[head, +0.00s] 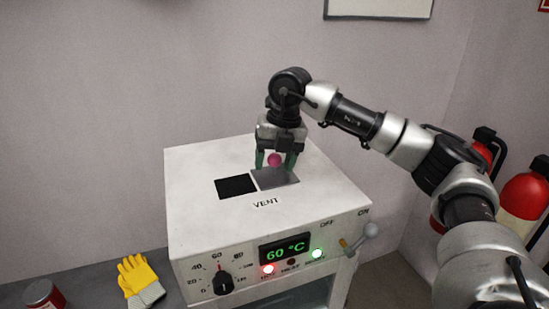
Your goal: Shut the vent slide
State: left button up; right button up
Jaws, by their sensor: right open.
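The vent slide is a grey metal plate (277,180) on top of the white oven-like box, with a pink-red knob (275,160) standing on it. A dark square vent opening (236,187) shows uncovered to the left of the plate. My right gripper (276,164) points down over the plate, open, with one finger on each side of the knob. I cannot tell whether the fingers touch it. My left gripper is not in view.
The white box (205,215) has a "VENT" label, a dial (222,283), a 60 °C display (284,249) and a lever (370,230) on its right. Yellow gloves (139,277) and a red can (43,295) lie left. Red extinguishers (523,200) stand right.

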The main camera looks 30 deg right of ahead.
jog(key=shift+w+f, duration=0.1)
jog(key=shift+c, duration=0.4)
grip_shut()
jog(key=a, duration=0.3)
jog(key=w+a, duration=0.1)
jog(key=a, duration=0.2)
jog(key=w+a, duration=0.1)
jog(key=a, duration=0.2)
jog(key=shift+a, duration=0.1)
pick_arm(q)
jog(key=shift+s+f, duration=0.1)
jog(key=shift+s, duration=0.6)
pick_arm(e)
jog(key=shift+c, duration=0.9)
grip_release()
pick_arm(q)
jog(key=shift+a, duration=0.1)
pick_arm(e)
jog(key=shift+o, duration=1.3)
jog(key=shift+w+a, duration=0.1)
